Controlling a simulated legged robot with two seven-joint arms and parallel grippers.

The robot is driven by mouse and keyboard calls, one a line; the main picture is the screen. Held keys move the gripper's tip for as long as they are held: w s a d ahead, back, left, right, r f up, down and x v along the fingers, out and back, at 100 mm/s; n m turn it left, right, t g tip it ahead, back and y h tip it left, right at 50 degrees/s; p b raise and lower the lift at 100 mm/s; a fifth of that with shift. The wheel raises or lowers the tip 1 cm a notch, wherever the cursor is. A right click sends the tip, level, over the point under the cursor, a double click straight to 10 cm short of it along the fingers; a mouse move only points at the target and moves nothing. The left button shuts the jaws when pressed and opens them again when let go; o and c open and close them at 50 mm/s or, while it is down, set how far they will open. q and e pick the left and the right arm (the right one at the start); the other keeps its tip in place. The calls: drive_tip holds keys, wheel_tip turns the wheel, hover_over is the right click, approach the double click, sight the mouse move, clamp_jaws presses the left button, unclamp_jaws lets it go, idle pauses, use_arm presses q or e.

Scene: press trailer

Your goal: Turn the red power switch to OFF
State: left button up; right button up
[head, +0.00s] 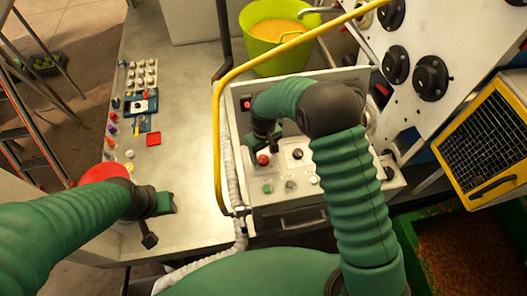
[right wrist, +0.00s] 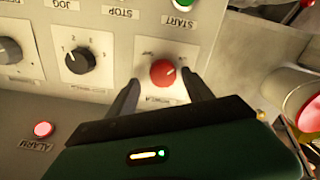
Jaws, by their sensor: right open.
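The red power switch (right wrist: 163,73) is a round red knob on a pale panel, seen upside down in the right wrist view. It also shows in the head view (head: 263,160). A light mark on the knob points toward the upper right in the wrist view; its position label is too blurred to read. My right gripper (right wrist: 159,84) is open, with one dark finger on each side of the knob. I cannot tell whether either finger touches it. My left gripper (head: 158,212) is over the grey table at the left, away from the panel; its jaws are unclear.
A black numbered selector (right wrist: 80,61) sits beside the switch, and a green start button (right wrist: 183,4) is close by. A lit red alarm lamp (right wrist: 43,129) is on the adjoining face. A yellow rail (head: 217,130) curves along the panel's left side. A green bucket (head: 275,35) stands behind.

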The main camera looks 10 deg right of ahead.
drive_tip(key=shift+s+f, duration=0.15)
drive_tip(key=shift+f, duration=0.1)
drive_tip(key=shift+s+a, duration=0.3)
drive_tip(key=shift+s, duration=0.05)
drive_tip(key=shift+w, duration=0.15)
drive_tip(key=c, duration=0.4)
drive_tip(key=shift+w+d+f, duration=0.1)
drive_tip(key=c, duration=0.5)
use_arm(q)
drive_tip(key=shift+s+a+r, duration=0.2)
drive_tip(key=shift+s+a, duration=0.05)
drive_tip(key=shift+s, duration=0.05)
use_arm(e)
clamp_jaws()
